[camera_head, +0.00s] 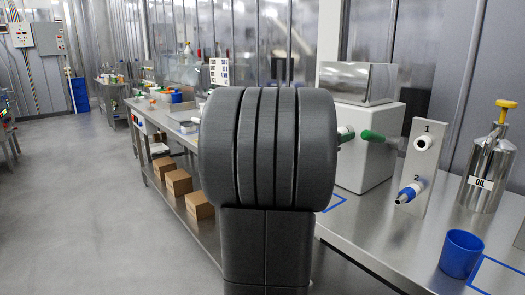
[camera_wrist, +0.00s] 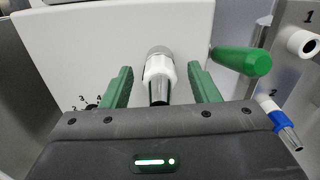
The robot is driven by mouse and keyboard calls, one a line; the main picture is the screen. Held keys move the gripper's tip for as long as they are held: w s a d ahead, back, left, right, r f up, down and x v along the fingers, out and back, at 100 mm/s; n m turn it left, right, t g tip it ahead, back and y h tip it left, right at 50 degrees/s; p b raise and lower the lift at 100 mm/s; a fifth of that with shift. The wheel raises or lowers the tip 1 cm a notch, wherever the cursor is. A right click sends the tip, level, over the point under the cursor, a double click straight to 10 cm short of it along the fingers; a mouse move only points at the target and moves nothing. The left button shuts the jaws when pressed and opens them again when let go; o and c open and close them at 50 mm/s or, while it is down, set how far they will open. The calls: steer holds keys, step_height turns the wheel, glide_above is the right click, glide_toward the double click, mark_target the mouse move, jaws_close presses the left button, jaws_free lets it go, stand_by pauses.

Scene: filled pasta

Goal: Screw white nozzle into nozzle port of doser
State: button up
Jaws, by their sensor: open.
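The doser is a white box (camera_head: 365,165) with a metal hopper (camera_head: 357,82) on top. Its front face (camera_wrist: 60,45) fills the wrist view, with a grey metal port ring (camera_wrist: 159,51) in the middle. The white nozzle (camera_wrist: 158,66) sits at this port, its metal tip pointing toward me. Whether it is fully threaded cannot be told. My gripper (camera_wrist: 160,82) is open, with one green finger on each side of the nozzle and visible gaps between. In the head view my arm hides most of the gripper and nozzle.
A green handle (camera_wrist: 240,60) sticks out from the doser just right of my right finger. Further right, a holder plate (camera_head: 425,150) has an open white socket (camera_head: 423,143) at 1 and a blue nozzle (camera_head: 409,192) at 2. An oil can (camera_head: 487,170) and blue cup (camera_head: 461,254) stand right.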

steer(key=shift+r+n+p, duration=0.25)
steer(key=shift+n+p, duration=0.65)
steer(key=shift+p, duration=0.15)
steer(key=n+p, duration=0.3)
steer(key=shift+n+p, duration=0.35)
steer(key=shift+n, duration=0.05)
steer(key=n+p, duration=0.3)
steer(key=n, duration=0.1)
steer(key=shift+f+n+p, duration=0.25)
steer(key=shift+n+p, duration=0.5)
steer(key=shift+n, duration=0.15)
steer(key=shift+f, duration=0.1)
steer(key=shift+c, duration=0.4)
